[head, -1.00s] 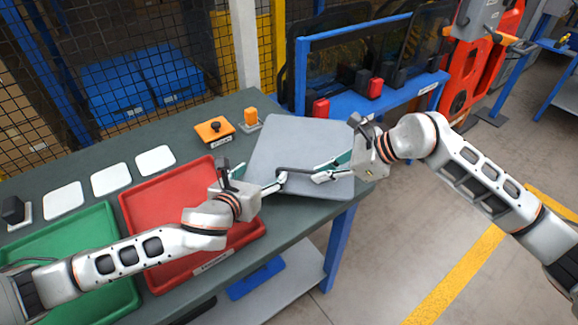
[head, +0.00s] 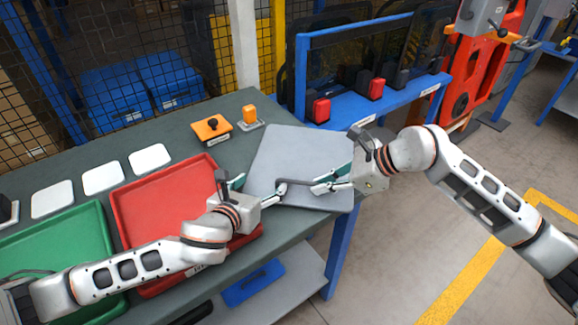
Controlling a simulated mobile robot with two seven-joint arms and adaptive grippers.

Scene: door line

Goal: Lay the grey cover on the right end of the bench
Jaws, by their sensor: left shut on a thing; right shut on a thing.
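The grey cover (head: 300,155) is a flat rounded panel with a dark bar handle along its near side. It is over the right end of the green-topped bench (head: 190,136); whether it touches the top I cannot tell. My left gripper (head: 282,190) is shut on the left end of the handle. My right gripper (head: 318,188) is shut on the right end of the handle. The fingers hide parts of the handle.
A red tray (head: 165,205) and a green tray (head: 60,245) lie left of the cover. An orange block with a black knob (head: 212,128) and a small orange piece on a plate (head: 250,117) stand behind it. A blue rack (head: 350,113) is beyond.

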